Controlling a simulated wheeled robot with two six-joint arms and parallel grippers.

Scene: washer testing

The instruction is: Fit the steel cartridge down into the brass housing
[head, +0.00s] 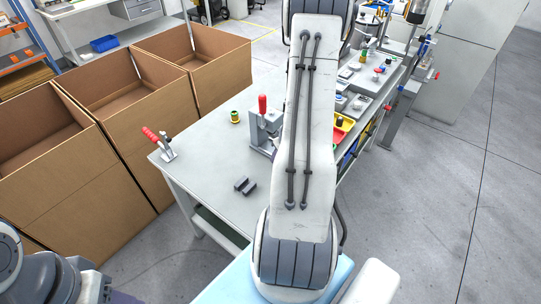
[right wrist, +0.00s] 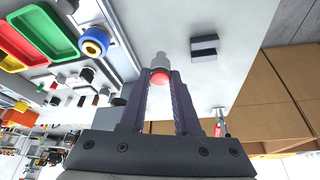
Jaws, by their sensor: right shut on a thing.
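In the right wrist view, a round blue-rimmed piece with a yellow, brassy ring (right wrist: 95,42) is off to the left, apart from the cartridge. I cannot tell whether it is the brass housing. In the head view my right arm hides its gripper and part of the bench. My left gripper is not in view; only left arm links show.
On the bench (head: 205,185) are a grey stepped block (head: 245,186), a red-handled clamp (head: 160,145), a yellow-green spool-like piece (head: 235,117) and a grey fixture with a red handle (head: 263,118). Coloured trays (right wrist: 45,30) and open cardboard boxes (head: 120,120) flank it. The bench's near left is mostly clear.

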